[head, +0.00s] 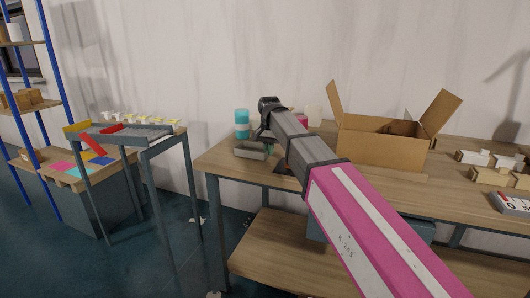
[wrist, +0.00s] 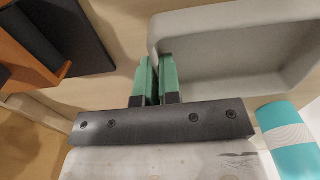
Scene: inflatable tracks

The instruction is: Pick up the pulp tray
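The pulp tray (wrist: 235,75) is a shallow grey tray with rounded corners at the upper right of the wrist view. In the head view the tray (head: 250,152) is small and partly hidden, near the left end of the wooden table. My gripper (wrist: 157,72) has green fingers, close together, with the tray's left wall between them; one finger is outside the tray and one inside. In the head view my gripper (head: 258,138) is over the tray, its fingers hard to make out. I cannot tell whether the tray touches the table.
A teal and white cylinder (wrist: 287,130) stands close to the tray. An orange and black object (wrist: 35,45) is at the left of the wrist view. An open cardboard box (head: 380,148) stands on the table (head: 225,160) to the right. Pale blocks (head: 490,175) lie farther right.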

